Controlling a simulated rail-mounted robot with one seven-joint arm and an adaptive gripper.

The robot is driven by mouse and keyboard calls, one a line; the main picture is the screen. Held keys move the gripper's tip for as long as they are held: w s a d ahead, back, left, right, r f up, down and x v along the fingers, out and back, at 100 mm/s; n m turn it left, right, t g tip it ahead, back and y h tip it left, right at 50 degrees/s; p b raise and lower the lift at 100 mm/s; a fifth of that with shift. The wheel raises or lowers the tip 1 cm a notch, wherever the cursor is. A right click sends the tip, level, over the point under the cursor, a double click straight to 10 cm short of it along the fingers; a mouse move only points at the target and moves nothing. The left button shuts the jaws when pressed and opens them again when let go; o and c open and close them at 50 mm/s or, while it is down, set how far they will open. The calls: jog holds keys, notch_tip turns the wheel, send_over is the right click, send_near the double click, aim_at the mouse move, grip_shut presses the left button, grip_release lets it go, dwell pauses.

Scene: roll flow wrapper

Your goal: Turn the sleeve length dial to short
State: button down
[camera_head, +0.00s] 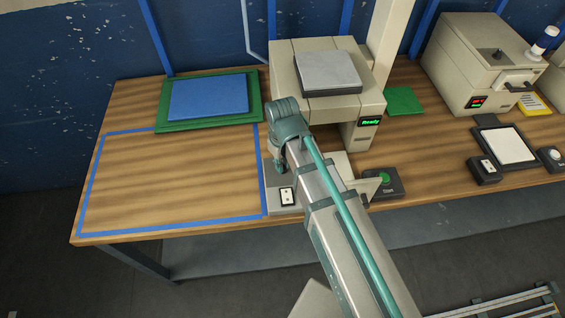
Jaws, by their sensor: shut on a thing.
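My gripper (277,164) is at the front left of the beige wrapper machine (296,82), pointing down over a grey control panel (285,210). Its fingers are small and partly covered by my own wrist and arm. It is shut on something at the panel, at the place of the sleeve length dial. The dial itself is hidden behind the gripper, so its pointer and marks cannot be read. A small white plate with dark marks (287,196) shows on the panel just in front of the gripper. The machine's display (371,122) reads "Ready" in green.
A green start button (384,180) sits right of my arm. A blue pad on a green mat (166,124) lies at the back left. A blue-taped area (170,185) of the table is empty. A second beige machine (482,65) and a dark-framed plate (485,131) stand at right.

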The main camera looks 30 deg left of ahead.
dwell(0.4)
jog(key=c, duration=1.2)
grip_release()
notch_tip(320, 180, up, 12)
jog(key=shift+r, duration=0.1)
